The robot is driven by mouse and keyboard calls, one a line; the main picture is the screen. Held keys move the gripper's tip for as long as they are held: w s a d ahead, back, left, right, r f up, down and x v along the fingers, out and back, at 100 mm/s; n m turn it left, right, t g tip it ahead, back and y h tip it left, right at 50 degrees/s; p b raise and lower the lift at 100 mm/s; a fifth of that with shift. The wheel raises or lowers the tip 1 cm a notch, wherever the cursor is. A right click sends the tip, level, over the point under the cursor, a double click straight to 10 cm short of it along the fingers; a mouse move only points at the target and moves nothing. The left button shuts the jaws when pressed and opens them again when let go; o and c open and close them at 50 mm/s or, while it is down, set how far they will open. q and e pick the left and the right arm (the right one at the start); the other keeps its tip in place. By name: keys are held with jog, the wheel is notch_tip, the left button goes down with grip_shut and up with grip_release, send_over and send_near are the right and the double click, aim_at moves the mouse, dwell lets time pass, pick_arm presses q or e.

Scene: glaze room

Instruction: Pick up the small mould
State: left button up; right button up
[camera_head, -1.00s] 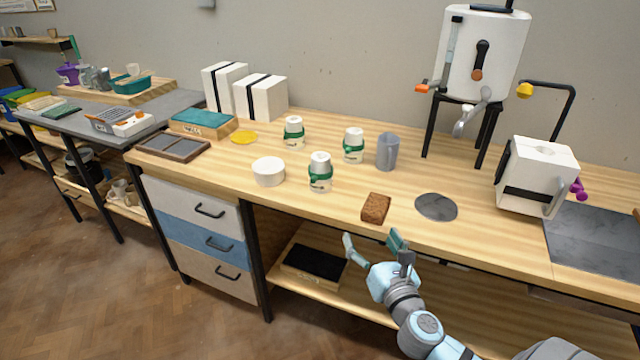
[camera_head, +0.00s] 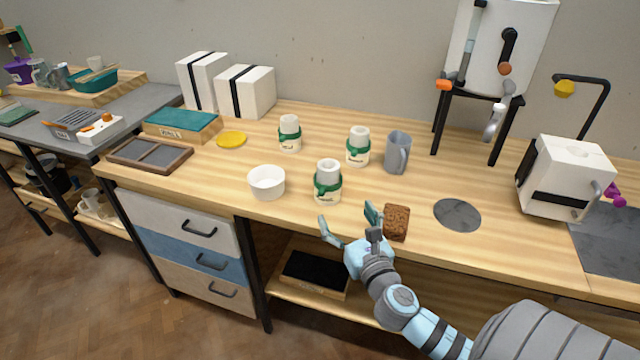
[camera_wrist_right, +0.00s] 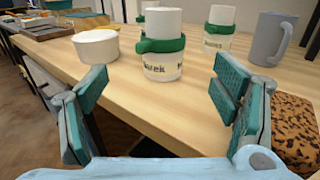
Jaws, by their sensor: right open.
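Three white cylinders with green bands and dark lettering stand upright on the wooden bench. The nearest one (camera_head: 328,183) also shows in the right wrist view (camera_wrist_right: 162,48), standing beyond and between my fingers. The other two are a back left one (camera_head: 290,133) and a back right one (camera_head: 358,147). I cannot tell for certain which thing is the small mould. My right gripper (camera_head: 349,218) is open and empty at the bench's front edge, just in front of the nearest cylinder and apart from it. My left gripper is not in view.
A brown speckled block (camera_head: 397,223) lies close to the right of my right gripper. A white bowl (camera_head: 266,183) stands left of the nearest cylinder, and a grey mug (camera_head: 397,153) behind right. A grey disc (camera_head: 457,215) lies farther right. Two strapped white blocks (camera_head: 245,92) stand behind.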

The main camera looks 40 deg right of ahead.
aim_at(334, 187)
jog(key=shift+w, duration=0.35)
jog(key=x, duration=0.5)
jog(key=d+b+x, duration=0.1)
jog(key=x, duration=0.1)
jog(key=shift+w, duration=0.2)
jog(key=shift+w+d, duration=0.15)
jog(key=shift+w, duration=0.2)
jog(key=b+x, duration=0.1)
jog(key=x, duration=0.3)
jog(key=shift+w+r, duration=0.1)
jog(key=shift+w, duration=0.3)
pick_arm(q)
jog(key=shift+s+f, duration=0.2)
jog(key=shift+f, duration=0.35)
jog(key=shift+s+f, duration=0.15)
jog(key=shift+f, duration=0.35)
pick_arm(e)
jog(key=shift+s, duration=0.1)
jog(key=c, duration=1.3)
